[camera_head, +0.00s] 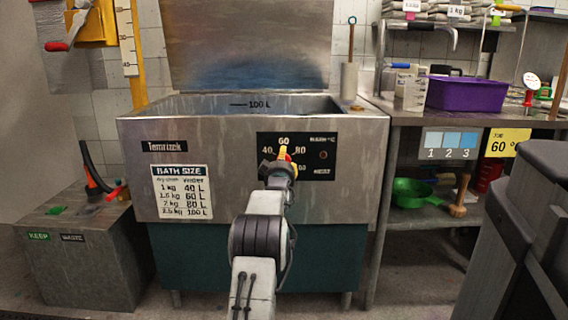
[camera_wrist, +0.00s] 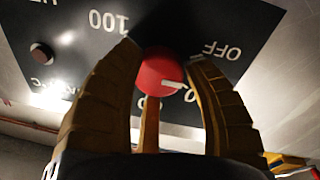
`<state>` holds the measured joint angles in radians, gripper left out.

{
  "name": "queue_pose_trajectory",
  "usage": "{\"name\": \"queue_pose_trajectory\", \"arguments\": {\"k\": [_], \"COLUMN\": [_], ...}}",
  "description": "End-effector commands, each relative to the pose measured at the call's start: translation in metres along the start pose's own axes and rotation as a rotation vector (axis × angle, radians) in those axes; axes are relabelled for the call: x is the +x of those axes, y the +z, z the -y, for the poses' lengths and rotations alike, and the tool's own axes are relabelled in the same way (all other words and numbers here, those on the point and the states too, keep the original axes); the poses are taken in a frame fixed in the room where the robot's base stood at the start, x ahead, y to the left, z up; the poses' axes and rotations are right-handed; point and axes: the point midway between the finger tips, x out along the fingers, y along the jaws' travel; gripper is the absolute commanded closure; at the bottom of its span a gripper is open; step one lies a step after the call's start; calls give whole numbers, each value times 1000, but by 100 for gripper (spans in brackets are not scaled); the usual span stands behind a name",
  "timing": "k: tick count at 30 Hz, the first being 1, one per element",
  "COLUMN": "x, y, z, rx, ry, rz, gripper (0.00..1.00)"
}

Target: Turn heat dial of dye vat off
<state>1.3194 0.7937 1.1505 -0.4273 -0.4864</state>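The dye vat (camera_head: 140,140) is a steel tub with a black control panel (camera_head: 325,142) on its front, marked 40, 60 and 80. The heat dial is a red round knob (camera_wrist: 160,74) with a white pointer mark, seen upside down in the wrist view. The mark points toward a partly hidden number, seemingly 40, beside OFF. My gripper (camera_wrist: 163,60) has its yellow fingers on either side of the dial, with a third finger below in that view. I cannot tell if they press on it. In the head view my gripper (camera_head: 285,157) covers most of the dial.
A grey box (camera_head: 85,260) with KEEP and WASTE labels stands left of the vat. A bench (camera_head: 385,112) with a purple bin (camera_head: 465,94) stands to the right. A dark grey object (camera_head: 525,230) fills the right foreground.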

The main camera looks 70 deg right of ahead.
Motion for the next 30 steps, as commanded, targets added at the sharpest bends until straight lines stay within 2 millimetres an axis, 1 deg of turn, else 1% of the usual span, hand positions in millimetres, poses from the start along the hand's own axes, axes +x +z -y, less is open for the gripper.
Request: {"name": "queue_pose_trajectory", "arguments": {"k": [1,6,8,20,26,30], "x": [0,0,0,-4,-17,-32], "y": [-5,-2,-1,1,1,1], "z": [0,0,0,0,0,0], "rx": [0,0,1,1,1,1], "ry": [1,0,-1,-1,-2,-2], "rz": [-9,-3,-2,4,4,5], "gripper": [51,36,32,32,32,32]}}
